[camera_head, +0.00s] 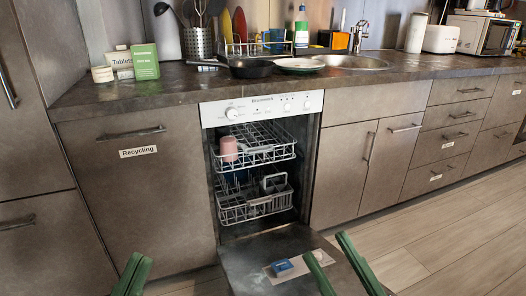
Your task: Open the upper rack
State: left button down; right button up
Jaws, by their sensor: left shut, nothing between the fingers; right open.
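The upper rack (273,145) is a white wire basket inside the dishwasher (263,108), with a pink cup (228,149) at its left side. It sits under the white control panel, roughly within the cabinet opening. The lower rack (255,204) is below it and holds some items. The dishwasher door (250,262) is folded down. My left gripper (135,262) is shut and empty at the bottom left, away from the racks. My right gripper (325,245) is open and empty over the right side of the door, below and in front of the racks.
The countertop (120,93) above carries a pan (251,68), a plate (299,64) and several other kitchen items. Closed cabinets flank the dishwasher. The wooden floor (450,225) at the right is clear.

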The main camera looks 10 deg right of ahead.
aim_at(265, 148)
jog(key=i+j+u, duration=0.1)
jog(key=j, duration=0.5)
jog(key=i+j+u, duration=0.1)
jog(key=i, duration=0.3)
jog(key=i+j, duration=0.25)
jog(key=i, duration=0.15)
jog(key=i+j+u, duration=0.15)
jog(key=i, duration=0.25)
